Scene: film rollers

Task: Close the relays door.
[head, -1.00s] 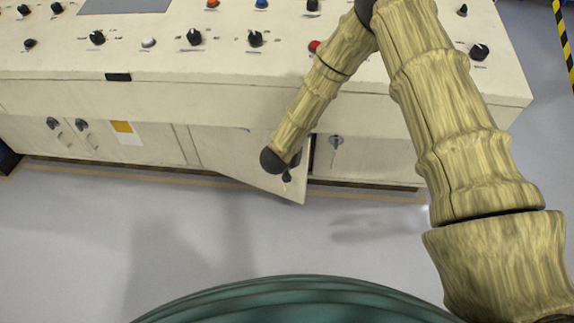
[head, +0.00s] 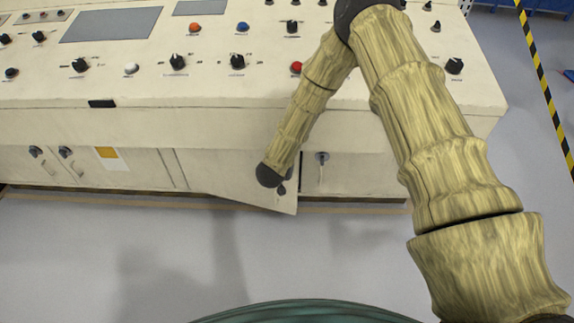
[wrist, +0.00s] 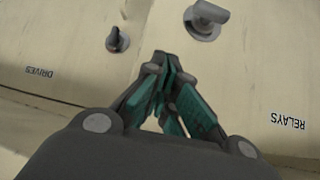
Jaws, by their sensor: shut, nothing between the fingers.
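The relays door (head: 225,178) is the low cabinet door in the head view that stands ajar, its right edge swung out from the cream console. In the wrist view, its upside-down RELAYS label (wrist: 288,120) is at the right and a grey handle (wrist: 207,18) at the top. My gripper (wrist: 160,62) is shut and empty, in front of the door panel. Its fingertips point toward the area below the handles in that view; contact cannot be told. In the head view my dark wrist end overlaps the door's right part and hides the fingers.
The closed neighbouring door (head: 350,172) has its own handle (head: 322,158); a DRIVES label (wrist: 40,72) shows in the wrist view. The console top (head: 330,100) overhangs the doors. Grey floor (head: 150,245) in front is clear. A striped tape (head: 545,95) lies at right.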

